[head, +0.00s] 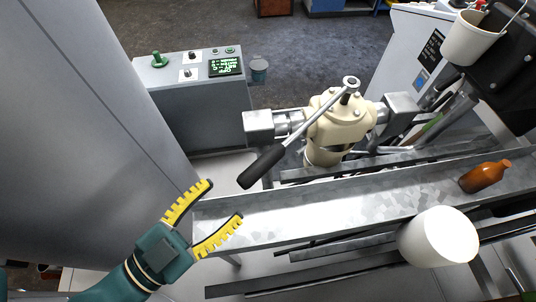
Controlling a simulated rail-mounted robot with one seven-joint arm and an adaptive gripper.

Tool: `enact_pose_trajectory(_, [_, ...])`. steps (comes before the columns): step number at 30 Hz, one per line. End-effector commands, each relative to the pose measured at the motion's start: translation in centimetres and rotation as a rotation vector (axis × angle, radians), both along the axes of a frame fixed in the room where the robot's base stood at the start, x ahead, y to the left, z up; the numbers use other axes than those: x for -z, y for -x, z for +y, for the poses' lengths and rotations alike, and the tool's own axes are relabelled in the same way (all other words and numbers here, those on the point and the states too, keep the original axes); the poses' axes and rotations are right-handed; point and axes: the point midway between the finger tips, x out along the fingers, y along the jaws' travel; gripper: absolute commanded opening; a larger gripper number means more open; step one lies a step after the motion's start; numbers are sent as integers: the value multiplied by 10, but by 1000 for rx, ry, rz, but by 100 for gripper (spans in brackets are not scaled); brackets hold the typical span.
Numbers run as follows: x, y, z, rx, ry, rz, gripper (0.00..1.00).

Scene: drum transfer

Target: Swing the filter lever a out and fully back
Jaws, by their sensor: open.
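The filter lever (285,145) has a black grip and a metal rod. It slants from the top of the cream filter housing (341,119) down to the left, its grip end over the near steel channel. My gripper (204,217), with yellow toothed fingers, is open and empty at the lower left. It is apart from the lever, below and to the left of the black grip. I cannot see a letter marking on the lever.
A steel channel (352,211) runs across the front, with a brown bottle (485,176) lying on it at right. A white round object (438,237) is at the lower right. A grey control box (170,85) stands behind left. A large grey panel (80,120) fills the left side.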

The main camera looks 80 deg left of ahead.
Motion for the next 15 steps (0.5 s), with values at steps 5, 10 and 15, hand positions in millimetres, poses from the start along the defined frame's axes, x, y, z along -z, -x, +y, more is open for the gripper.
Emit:
enact_pose_trajectory(5, [1, -13, 7, 10, -1, 4, 58])
enact_pose_trajectory(10, [0, -25, 17, 9, -2, 3, 58])
enact_pose_trajectory(15, [-1, -41, 30, 9, -4, 3, 58])
